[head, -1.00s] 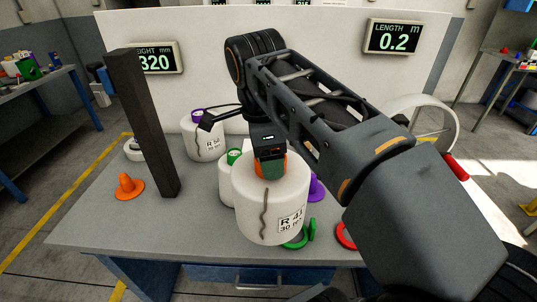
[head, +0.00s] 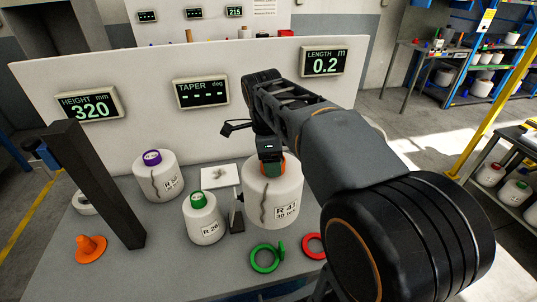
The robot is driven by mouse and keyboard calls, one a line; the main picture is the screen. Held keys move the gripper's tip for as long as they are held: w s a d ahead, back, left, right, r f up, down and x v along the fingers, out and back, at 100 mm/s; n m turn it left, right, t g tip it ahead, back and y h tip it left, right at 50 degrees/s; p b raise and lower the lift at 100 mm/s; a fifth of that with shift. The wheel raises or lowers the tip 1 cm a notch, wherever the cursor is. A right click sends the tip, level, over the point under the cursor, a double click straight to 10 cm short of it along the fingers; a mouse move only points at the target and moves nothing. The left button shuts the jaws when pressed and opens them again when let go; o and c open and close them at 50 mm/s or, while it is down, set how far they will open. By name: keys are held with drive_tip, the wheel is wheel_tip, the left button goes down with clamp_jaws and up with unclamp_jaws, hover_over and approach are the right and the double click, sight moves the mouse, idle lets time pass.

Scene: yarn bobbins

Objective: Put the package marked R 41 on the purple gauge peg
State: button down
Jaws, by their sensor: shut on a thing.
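The white package marked R 41 (head: 285,210), with an orange core at its top, is upright in the head view, right of centre. My gripper (head: 271,167) is shut on it at the core from above. Whether its base touches the table cannot be told. The purple gauge peg is not visible now; the package or my arm hides it.
The package R 26 (head: 203,219) with a green core stands left of R 41, before a small stand (head: 221,174). Green (head: 264,259) and red (head: 313,246) rings lie in front.

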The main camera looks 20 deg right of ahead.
drive_tip(key=shift+m, duration=0.4)
drive_tip(key=w+d+p, duration=0.1)
drive_tip(key=w, duration=0.1)
drive_tip(key=w+d+f+p, duration=0.1)
drive_tip(key=w+p, duration=0.1)
drive_tip(key=w+d+p, duration=0.2)
drive_tip(key=shift+w+f, duration=0.3)
drive_tip(key=shift+f, duration=0.05)
drive_tip(key=shift+w+d+f+p, duration=0.15)
drive_tip(key=shift+w+f, duration=0.1)
drive_tip(key=shift+w, duration=0.2)
drive_tip(key=shift+w+d+f+p, duration=0.1)
drive_tip(key=shift+w+f+p, duration=0.1)
drive_tip(key=shift+w, duration=0.2)
drive_tip(key=shift+f+b, duration=1.4)
drive_tip(key=shift+f, duration=0.25)
drive_tip(key=shift+f+b, duration=0.25)
drive_tip(key=shift+b, duration=0.25)
drive_tip(key=shift+f, duration=0.2)
